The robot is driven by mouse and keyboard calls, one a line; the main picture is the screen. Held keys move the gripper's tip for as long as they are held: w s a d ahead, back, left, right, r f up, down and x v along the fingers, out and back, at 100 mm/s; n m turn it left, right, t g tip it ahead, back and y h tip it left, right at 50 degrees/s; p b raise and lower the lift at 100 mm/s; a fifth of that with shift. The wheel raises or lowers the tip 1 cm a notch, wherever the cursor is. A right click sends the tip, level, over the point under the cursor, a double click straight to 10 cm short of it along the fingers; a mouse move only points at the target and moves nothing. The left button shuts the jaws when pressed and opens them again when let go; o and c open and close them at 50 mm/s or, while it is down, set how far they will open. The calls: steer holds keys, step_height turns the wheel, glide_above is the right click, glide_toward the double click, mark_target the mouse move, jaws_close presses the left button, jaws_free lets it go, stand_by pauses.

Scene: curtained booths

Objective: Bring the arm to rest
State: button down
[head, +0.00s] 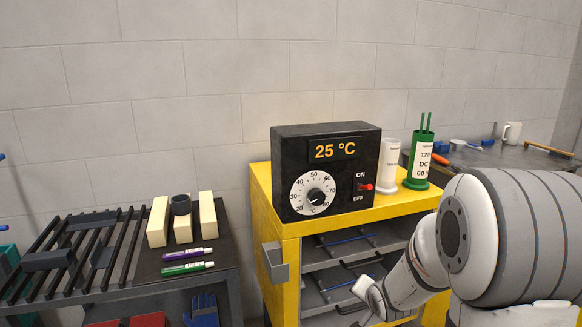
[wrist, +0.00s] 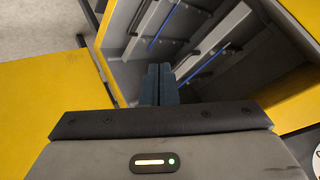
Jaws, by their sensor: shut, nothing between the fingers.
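My arm reaches in from the right in the head view, in front of the yellow cabinet (head: 262,205). The end of the arm is low, before the open front of the cabinet; the fingertips do not show clearly there. In the wrist view my gripper (wrist: 158,78) is shut and empty, its dark fingers together. The fingers point toward the cabinet's grey inner shelves (wrist: 190,45); whether they are inside the opening, I cannot tell.
A black heater box (head: 325,170) reading 25 °C stands on the cabinet, beside a white cylinder (head: 389,165) and a green holder (head: 420,160). A dark rack table (head: 110,265) with cream blocks stands left. A cluttered table (head: 505,157) is behind my arm.

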steer(key=s+a+r+n+g+p, duration=0.2)
steer(key=s+r+p, duration=0.4)
steer(key=s+r, duration=0.6)
steer(key=s+a+r+n+g+p, duration=0.2)
steer(key=s+r+n+g+p, duration=0.2)
steer(key=s+r, duration=0.9)
steer(key=n+p, duration=0.1)
steer(key=p, duration=0.1)
steer(key=shift+a+n+g+p, duration=0.15)
steer(key=shift+n+g+p, duration=0.15)
steer(key=shift+n+p, duration=0.1)
